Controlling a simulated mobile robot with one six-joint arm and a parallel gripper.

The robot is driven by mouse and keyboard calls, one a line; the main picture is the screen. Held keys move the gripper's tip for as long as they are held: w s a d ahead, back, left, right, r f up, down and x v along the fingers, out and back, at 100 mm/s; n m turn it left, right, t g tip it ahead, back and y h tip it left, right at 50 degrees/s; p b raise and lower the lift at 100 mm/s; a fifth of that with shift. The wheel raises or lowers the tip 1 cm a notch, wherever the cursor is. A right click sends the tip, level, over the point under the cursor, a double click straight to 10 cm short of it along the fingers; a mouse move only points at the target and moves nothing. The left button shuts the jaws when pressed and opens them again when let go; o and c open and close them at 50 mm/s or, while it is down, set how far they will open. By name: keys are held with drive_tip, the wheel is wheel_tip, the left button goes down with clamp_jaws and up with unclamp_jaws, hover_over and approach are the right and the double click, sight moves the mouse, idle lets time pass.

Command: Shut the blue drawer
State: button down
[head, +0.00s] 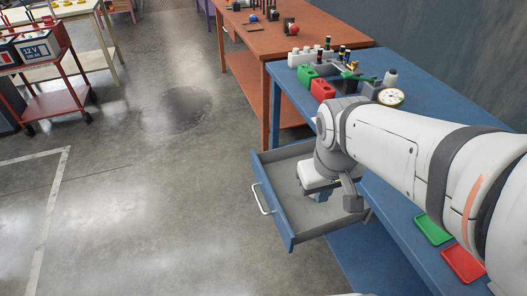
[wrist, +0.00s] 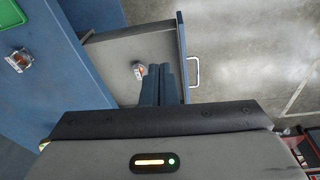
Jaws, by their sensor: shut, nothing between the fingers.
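The blue drawer (head: 270,212) stands pulled out from the blue workbench (head: 285,98), its grey inside showing. Its silver handle (head: 262,199) is on the front panel, facing left. In the wrist view the drawer's front panel (wrist: 181,40) and handle (wrist: 194,72) lie to the right of centre. My gripper (wrist: 162,70) is shut and empty, with its fingers over the drawer just inside the front panel. I cannot tell whether they touch the panel. My arm hides part of the drawer and bench in the head view.
A small metal-and-orange part (wrist: 139,70) shows in the drawer area; a similar one (wrist: 18,60) is on the bench. Green (head: 433,230) and red trays (head: 463,263) lie at the bench's near end. An orange-brown table (head: 290,40) stands behind. The floor (head: 170,200) left of the drawer is clear.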

drive_tip(key=w+a+f+n+h+b, duration=0.3)
drive_tip(key=a+f+n+h+b, duration=0.65)
drive_tip(key=a+f+n, duration=0.95)
drive_tip(key=shift+t+y, duration=0.3)
drive_tip(key=shift+y, duration=0.35)
drive_tip(key=shift+w+d+f+b, duration=0.65)
drive_tip(key=shift+d+f, duration=0.45)
drive_tip(key=shift+d, duration=0.6)
drive_tip(key=shift+w+d+f+b, duration=0.4)
drive_tip(key=shift+d+f+b, duration=0.5)
drive_tip(key=shift+d, duration=0.8)
drive_tip(key=shift+w+d+f+b, duration=0.55)
drive_tip(key=shift+d+f, duration=0.7)
drive_tip(key=shift+d, duration=0.45)
